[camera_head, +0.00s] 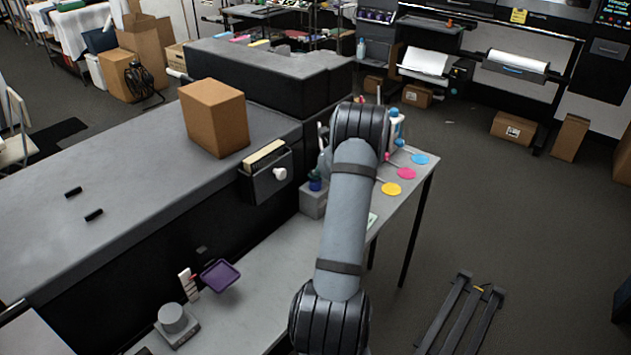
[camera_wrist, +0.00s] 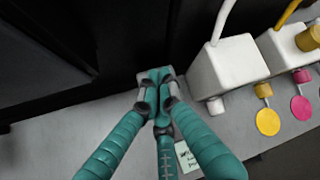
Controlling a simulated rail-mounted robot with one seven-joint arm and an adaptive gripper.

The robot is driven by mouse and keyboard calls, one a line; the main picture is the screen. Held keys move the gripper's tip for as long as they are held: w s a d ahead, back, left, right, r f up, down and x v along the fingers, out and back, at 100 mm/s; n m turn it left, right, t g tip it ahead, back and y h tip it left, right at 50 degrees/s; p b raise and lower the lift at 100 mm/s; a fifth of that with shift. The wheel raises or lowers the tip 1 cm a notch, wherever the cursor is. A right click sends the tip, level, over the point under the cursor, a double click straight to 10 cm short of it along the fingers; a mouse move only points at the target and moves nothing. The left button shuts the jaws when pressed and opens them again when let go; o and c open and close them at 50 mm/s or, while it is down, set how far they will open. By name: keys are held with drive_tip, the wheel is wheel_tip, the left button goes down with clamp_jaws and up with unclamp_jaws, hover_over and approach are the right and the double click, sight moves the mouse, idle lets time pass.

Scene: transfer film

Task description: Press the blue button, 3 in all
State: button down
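My gripper (camera_wrist: 160,90) has teal fingers. In the wrist view their tips are drawn together over a grey block, and nothing is clearly held between them. In the head view, the grey block (camera_head: 312,203) stands on the low bench beside my arm. A small dark blue piece (camera_head: 315,185) shows on top of the block, with teal just above it. I cannot tell whether this blue piece is the button. In the wrist view the fingers hide the block's top, so contact cannot be told.
White containers (camera_wrist: 226,68) stand right of the fingers. Yellow (camera_head: 391,189), magenta (camera_head: 405,173) and cyan (camera_head: 420,159) discs lie at the bench's right edge. A dark wall with a holder (camera_head: 266,181) rises to the left. A purple tray (camera_head: 220,275) is nearer.

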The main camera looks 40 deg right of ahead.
sight(316, 182)
drive_tip(key=shift+f+b, duration=0.65)
idle(0.3)
drive_tip(key=shift+r, duration=0.1)
drive_tip(key=shift+r+p, duration=1)
drive_tip(key=shift+r, duration=0.2)
drive_tip(key=shift+r+p, duration=1.95)
drive_tip(key=shift+r, duration=0.55)
